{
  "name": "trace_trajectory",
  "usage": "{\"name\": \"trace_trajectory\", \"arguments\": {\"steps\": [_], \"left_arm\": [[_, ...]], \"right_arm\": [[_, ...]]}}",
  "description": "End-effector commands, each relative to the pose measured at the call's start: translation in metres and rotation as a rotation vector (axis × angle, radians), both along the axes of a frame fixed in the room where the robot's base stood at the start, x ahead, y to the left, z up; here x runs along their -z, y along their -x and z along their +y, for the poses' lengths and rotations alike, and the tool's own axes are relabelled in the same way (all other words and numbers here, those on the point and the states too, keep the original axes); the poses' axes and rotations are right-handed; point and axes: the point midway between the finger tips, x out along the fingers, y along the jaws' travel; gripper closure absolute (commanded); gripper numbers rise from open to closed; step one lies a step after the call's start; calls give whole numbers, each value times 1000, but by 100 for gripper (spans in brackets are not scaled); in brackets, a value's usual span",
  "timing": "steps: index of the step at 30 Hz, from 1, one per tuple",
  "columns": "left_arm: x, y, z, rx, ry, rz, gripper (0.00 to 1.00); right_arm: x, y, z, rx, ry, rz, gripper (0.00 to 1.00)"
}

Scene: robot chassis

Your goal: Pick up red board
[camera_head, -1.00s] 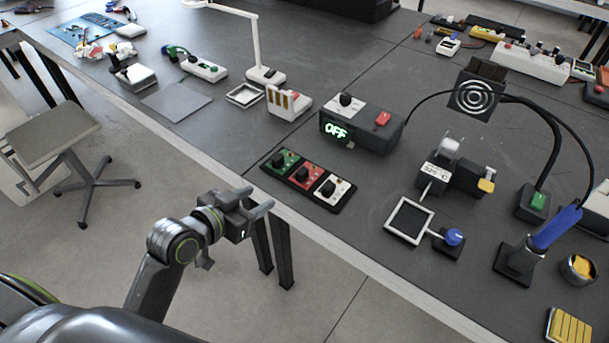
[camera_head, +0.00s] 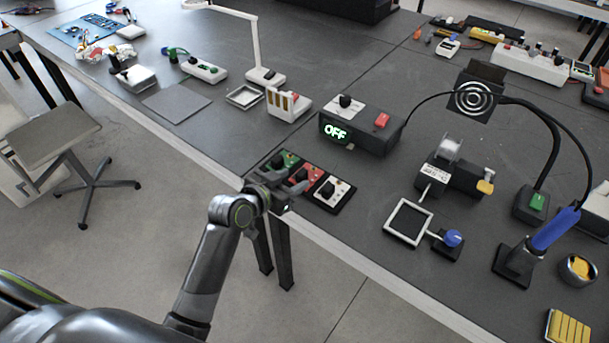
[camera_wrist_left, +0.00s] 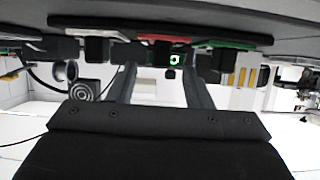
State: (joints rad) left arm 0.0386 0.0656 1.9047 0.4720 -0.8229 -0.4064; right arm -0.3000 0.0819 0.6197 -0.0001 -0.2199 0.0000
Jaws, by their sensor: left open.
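The red board (camera_head: 309,172) is the middle one of three small boards in a black tray (camera_head: 344,204) near the table's front edge. It carries a black knob. My left gripper (camera_head: 289,178) is open and empty at the tray's near side, and its fingers partly hide the red and green boards. In the left wrist view, which looks upside down, the red board (camera_wrist_left: 165,38) shows as a thin strip between my two open fingers (camera_wrist_left: 160,80). Whether the fingers touch anything is unclear. My right gripper is not in view.
The green board (camera_head: 291,157) and the white board (camera_head: 323,193) flank the red one closely. A box with a lit OFF display (camera_head: 336,132) stands behind the tray. A white square frame (camera_head: 408,222) lies to the right. Table between tray and frame is clear.

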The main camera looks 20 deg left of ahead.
Motion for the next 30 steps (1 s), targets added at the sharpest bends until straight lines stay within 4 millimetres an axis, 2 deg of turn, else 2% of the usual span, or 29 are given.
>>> {"name": "trace_trajectory", "arguments": {"steps": [9, 20, 23, 30], "left_arm": [[14, -34, -11, 0, 2, 2, 55], [17, -41, -13, 0, 1, 0, 55], [17, -41, -13, 0, 1, 0, 65], [17, -41, -13, 0, 1, 0, 96]], "right_arm": [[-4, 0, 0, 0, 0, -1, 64], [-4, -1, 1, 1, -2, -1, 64], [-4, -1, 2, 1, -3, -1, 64], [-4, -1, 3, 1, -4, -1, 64]]}}
